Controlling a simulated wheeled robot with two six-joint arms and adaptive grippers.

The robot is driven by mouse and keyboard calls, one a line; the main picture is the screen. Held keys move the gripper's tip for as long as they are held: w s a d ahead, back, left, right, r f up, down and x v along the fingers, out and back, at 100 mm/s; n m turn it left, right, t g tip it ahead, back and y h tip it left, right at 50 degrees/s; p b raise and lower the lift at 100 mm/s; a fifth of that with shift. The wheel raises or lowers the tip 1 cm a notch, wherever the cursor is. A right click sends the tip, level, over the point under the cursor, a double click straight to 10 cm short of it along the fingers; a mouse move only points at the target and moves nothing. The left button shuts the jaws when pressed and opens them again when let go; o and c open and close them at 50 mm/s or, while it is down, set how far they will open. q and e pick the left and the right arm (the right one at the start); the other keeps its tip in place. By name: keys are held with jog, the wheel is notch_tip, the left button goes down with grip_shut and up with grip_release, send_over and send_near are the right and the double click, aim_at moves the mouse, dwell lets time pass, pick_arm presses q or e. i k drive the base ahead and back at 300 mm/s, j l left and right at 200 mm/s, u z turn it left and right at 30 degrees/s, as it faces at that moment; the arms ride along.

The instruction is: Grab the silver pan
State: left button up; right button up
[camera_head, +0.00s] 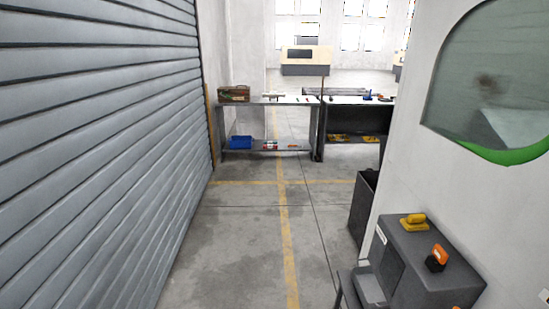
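I cannot make out a silver pan anywhere in the head view. Far ahead stands a workbench (265,101) with small items on its top and lower shelf. A darker bench (345,101) stands beside it on the right, with small objects on top that are too small to tell apart. Neither of my grippers is in view.
A grey slatted shutter (95,130) runs along the left. A white wall (400,150) with a green-rimmed window closes the right. A dark grey machine (425,265) stands at the lower right, a dark bin (364,200) beyond it. The floor between (245,235) is clear.

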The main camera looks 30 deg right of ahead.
aim_at(372, 295)
jog(key=i+l+z, duration=0.15)
jog(key=i+z, duration=0.35)
jog(key=i, duration=0.45)
jog(key=i+j+z, duration=0.2)
jog(key=i+z, duration=0.3)
jog(key=i, duration=0.4)
jog(key=i+z, duration=0.3)
jog(key=z, duration=0.15)
jog(key=i+j+z, duration=0.2)
jog(key=z, duration=0.25)
jog(key=i+j+z, duration=0.25)
jog(key=z, duration=0.2)
jog(key=i+j+z, duration=0.3)
jog(key=z, duration=0.15)
jog(key=i+j+z, duration=0.15)
jog(key=j+z, duration=0.25)
jog(key=i+j+z, duration=0.1)
jog(key=j+z, duration=0.35)
